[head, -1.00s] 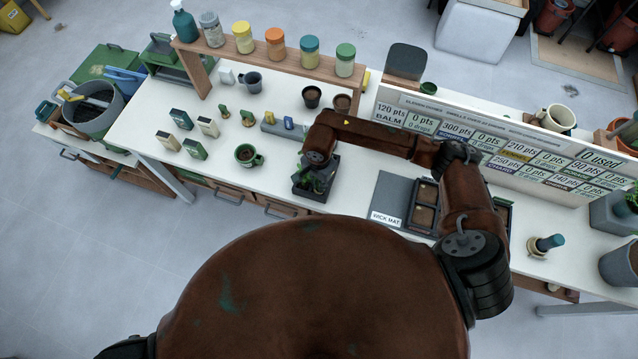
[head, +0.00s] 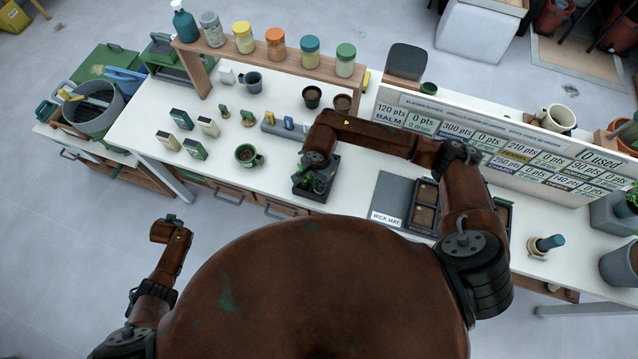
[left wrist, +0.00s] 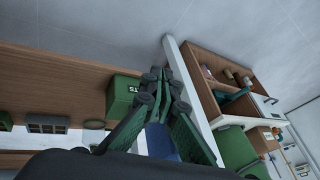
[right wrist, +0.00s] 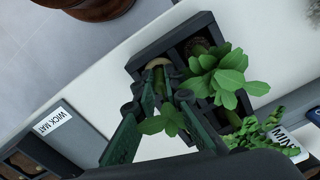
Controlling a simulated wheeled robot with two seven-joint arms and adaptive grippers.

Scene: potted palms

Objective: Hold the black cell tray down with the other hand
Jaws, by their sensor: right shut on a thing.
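The black cell tray (head: 328,190) stands near the front edge of the white bench in the head view, with green seedlings in it. It fills the middle of the right wrist view (right wrist: 170,40), where leafy seedlings (right wrist: 222,76) rise from its cells. My right gripper (right wrist: 166,82) is over the tray, its fingers closed on a seedling (right wrist: 158,80) at one cell; the fingers partly hide the hold. My left gripper (left wrist: 161,84) shows in the left wrist view with fingers together and nothing seen between the tips. It is away from the tray, in front of the bench.
The wick mat (head: 382,217) lies right of the tray, with a second dark tray (head: 425,205) beside it. A green mug (head: 248,156) and several seed packets (head: 182,119) stand to the left. A scoreboard (head: 490,140) runs along the back. Floor left of my body is clear.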

